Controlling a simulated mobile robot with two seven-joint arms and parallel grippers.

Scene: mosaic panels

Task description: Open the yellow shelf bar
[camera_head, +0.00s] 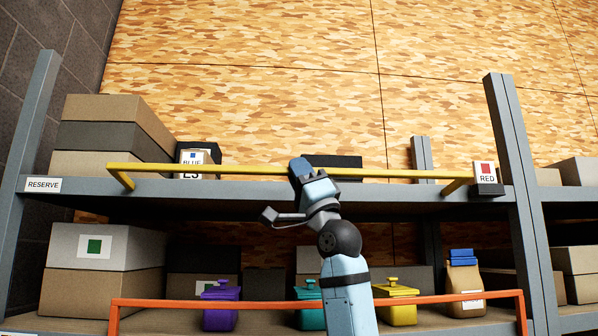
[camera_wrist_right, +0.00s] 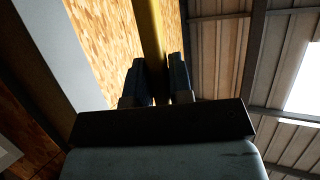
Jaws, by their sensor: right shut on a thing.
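The yellow shelf bar (camera_head: 400,174) runs along the front of the upper shelf (camera_head: 250,190) in the head view, with bent ends at left and right. My right gripper (camera_head: 300,167) is at the middle of the bar, shut on it. In the right wrist view the yellow bar (camera_wrist_right: 150,40) passes between the two fingers (camera_wrist_right: 156,75). The gripper hides a short stretch of the bar in the head view. My left gripper is in neither view.
Boxes (camera_head: 110,130) stand on the upper shelf at left. A grey upright (camera_head: 515,170) stands at right. RED (camera_head: 486,179) and RESERVE (camera_head: 44,184) labels mark the upper shelf.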

